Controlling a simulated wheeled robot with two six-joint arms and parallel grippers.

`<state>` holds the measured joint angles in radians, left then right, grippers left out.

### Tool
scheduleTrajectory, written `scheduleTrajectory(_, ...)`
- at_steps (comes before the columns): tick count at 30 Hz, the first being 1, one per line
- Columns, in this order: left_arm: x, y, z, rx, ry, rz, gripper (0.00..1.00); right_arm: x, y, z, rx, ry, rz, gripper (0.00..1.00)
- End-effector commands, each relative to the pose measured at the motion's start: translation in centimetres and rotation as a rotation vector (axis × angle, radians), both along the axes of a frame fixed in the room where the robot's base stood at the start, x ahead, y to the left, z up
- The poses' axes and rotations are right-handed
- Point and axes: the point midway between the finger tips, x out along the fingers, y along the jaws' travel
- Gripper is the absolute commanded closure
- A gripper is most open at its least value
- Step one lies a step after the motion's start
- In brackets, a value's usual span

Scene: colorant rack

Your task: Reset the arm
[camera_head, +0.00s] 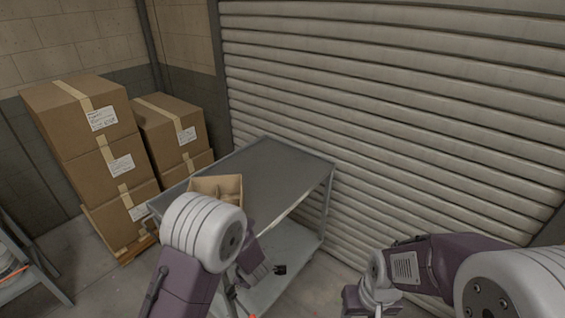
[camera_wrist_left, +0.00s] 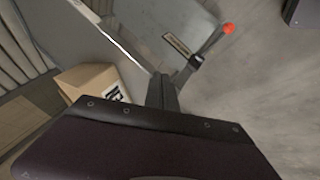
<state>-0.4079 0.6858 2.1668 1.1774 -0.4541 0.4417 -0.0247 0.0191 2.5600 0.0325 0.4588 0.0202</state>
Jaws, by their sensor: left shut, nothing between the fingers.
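My left arm (camera_head: 205,232) reaches in from the lower left of the head view. Its gripper (camera_wrist_left: 163,90) shows in the wrist view as two dark fingers closed together, with nothing between them. It is beside the metal cart, apart from the cardboard box (camera_wrist_left: 92,82). In the head view the left arm partly hides this open, divided box (camera_head: 218,186) on the cart. My right arm (camera_head: 435,262) is bent at the lower right; its fingers are out of the frame.
The grey two-tier cart (camera_head: 265,165) stands against the ribbed shutter (camera_head: 400,130), its top mostly bare. Stacked cartons (camera_head: 90,135) stand at the left. In the wrist view, a dark rod with an orange-red tip (camera_wrist_left: 228,28) is near the left gripper. Open floor (camera_wrist_left: 270,90) lies right there.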

Motion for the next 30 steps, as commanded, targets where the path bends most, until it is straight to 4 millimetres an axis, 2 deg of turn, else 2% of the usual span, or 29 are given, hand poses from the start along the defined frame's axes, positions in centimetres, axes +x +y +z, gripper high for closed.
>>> scheduleTrajectory(1, 0.9, 1.7, 3.5, -0.025, -0.034, -0.038, 1.0, 0.0, 0.0, 0.0, 0.0, 0.0, 0.0, 0.51)
scheduleTrajectory(3, 0.7, 3.2, 7.2, -0.03, -0.046, -0.153, 1.0, 0.0, 0.0, 0.0, 0.0, 0.0, 0.0, 0.51)
scheduleTrajectory(5, -0.7, 4.2, 9.5, -0.011, -0.03, -0.28, 1.0, 0.0, 0.0, 0.0, 0.0, 0.0, 0.0, 0.51)
scheduleTrajectory(7, -3.6, 5.0, 11.1, 0.04, 0.024, -0.457, 1.0, 0.0, 0.0, 0.0, 0.0, 0.0, 0.0, 0.51)
scheduleTrajectory(9, -7.6, 5.5, 11.2, 0.105, 0.123, -0.654, 1.0, 0.0, 0.0, 0.0, 0.0, 0.0, 0.0, 0.51)
scheduleTrajectory(12, -13.0, 5.5, 9.7, 0.175, 0.297, -0.909, 1.0, 0.0, 0.0, 0.0, 0.0, 0.0, 0.0, 0.51)
scheduleTrajectory(16, -17.4, 6.1, 8.1, 0.207, 0.47, -1.103, 1.0, 0.0, 0.0, 0.0, 0.0, 0.0, 0.0, 0.51)
scheduleTrajectory(20, -19.3, 6.5, 7.8, 0.212, 0.548, -1.195, 1.0, 0.0, 0.0, 0.0, 0.0, 0.0, 0.0, 0.51)
scheduleTrajectory(30, -19.2, 6.4, 7.8, 0.216, 0.544, -1.2, 1.0, 0.0, 0.0, 0.0, 0.0, 0.0, 0.0, 0.51)
